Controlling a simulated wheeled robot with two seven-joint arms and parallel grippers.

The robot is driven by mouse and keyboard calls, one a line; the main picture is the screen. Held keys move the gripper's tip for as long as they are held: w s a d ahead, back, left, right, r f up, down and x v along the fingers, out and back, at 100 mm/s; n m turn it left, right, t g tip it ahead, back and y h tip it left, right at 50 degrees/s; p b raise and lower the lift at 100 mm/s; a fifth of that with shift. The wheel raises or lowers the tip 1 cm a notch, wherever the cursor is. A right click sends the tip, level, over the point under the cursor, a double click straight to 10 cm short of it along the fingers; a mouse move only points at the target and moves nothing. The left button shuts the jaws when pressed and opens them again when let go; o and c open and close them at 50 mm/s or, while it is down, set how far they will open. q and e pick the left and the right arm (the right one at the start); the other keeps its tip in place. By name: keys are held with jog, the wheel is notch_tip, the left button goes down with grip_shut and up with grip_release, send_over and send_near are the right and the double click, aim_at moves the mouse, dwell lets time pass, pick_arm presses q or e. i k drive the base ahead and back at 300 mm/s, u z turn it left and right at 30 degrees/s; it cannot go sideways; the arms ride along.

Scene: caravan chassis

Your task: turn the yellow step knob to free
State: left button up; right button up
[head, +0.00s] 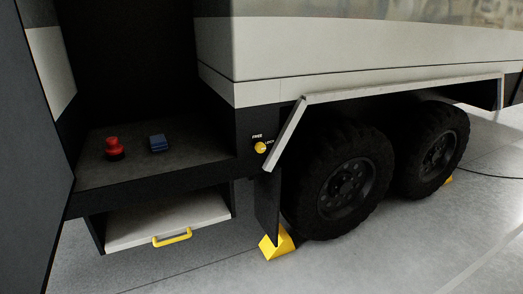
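The yellow step knob (261,148) sits on the dark side panel, just left of the slanted end of the pale wheel-arch trim. The label FREE (257,136) is above it, and a second label to its right is partly cut off by the trim. The knob is small, and I cannot tell exactly which label it points to. Neither of my grippers shows in the head view.
The dark entry floor (190,169) holds a red knob-like object (114,148) and a blue block (158,143). Below is a pale step (170,218) with a yellow handle (172,237). A yellow wheel chock (277,245) lies before the front tyre (340,180). Open floor lies in front.

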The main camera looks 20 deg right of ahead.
aim_at(260, 147)
jog(key=k, duration=0.65)
jog(key=z, duration=0.7)
jog(key=i, duration=1.75)
jog(key=u, duration=0.7)
